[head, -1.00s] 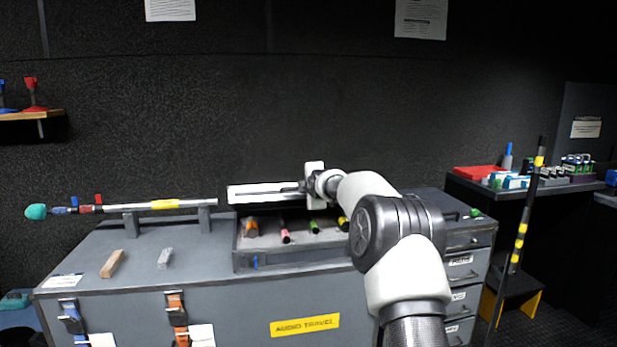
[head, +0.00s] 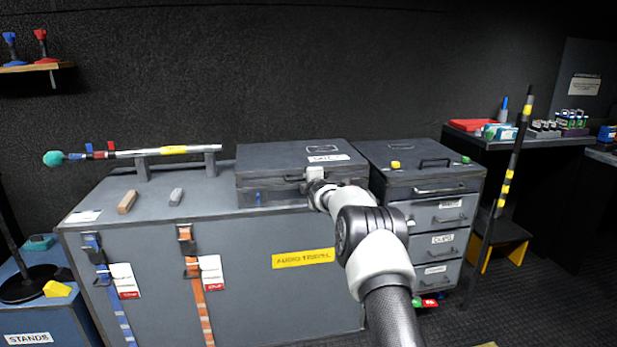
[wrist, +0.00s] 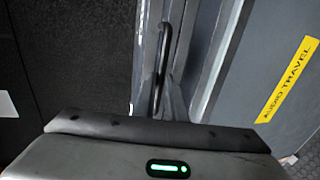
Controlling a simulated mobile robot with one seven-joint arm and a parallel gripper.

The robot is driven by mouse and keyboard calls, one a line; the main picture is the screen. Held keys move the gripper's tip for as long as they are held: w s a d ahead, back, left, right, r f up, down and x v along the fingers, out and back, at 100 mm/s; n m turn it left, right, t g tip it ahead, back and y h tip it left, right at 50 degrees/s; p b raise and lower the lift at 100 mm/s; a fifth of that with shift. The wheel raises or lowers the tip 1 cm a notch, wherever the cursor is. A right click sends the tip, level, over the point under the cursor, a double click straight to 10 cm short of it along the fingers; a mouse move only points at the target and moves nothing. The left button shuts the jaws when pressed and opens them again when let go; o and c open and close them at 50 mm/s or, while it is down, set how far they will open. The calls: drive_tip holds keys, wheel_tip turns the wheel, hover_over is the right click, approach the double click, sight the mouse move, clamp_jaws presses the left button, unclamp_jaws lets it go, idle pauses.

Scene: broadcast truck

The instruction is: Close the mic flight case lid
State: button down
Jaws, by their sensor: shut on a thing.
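The mic flight case (head: 262,193) is a dark grey box on top of the large grey trunk. Its lid (head: 285,153) lies flat over the case, and no inside shows. I cannot tell whether it is fully seated. My gripper (head: 314,178) is at the front edge of the lid, below its white label (head: 328,158). It is shut on the lid's front handle, a dark bar (wrist: 163,60) that runs down behind the gripper body in the wrist view.
The grey trunk (head: 140,240) carries a pole on supports (head: 180,151) and two small blocks (head: 127,202) at the left. A drawer unit (head: 430,185) stands close at the right. A striped pole (head: 508,180) stands beyond it.

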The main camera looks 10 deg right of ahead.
drive_tip(key=shift+s+f, duration=0.15)
drive_tip(key=shift+f, duration=0.75)
drive_tip(key=shift+s+f, duration=0.15)
drive_tip(key=shift+f, duration=0.75)
drive_tip(key=c, duration=1.8)
unclamp_jaws()
drive_tip(key=shift+w+f, duration=0.1)
drive_tip(key=shift+f, duration=0.05)
drive_tip(key=v, duration=0.6)
drive_tip(key=r+p+v, duration=0.1)
drive_tip(key=v, duration=0.4)
drive_tip(key=p+v, duration=0.1)
drive_tip(key=v, duration=0.5)
drive_tip(key=shift+r, duration=0.25)
drive_tip(key=shift+r, duration=0.1)
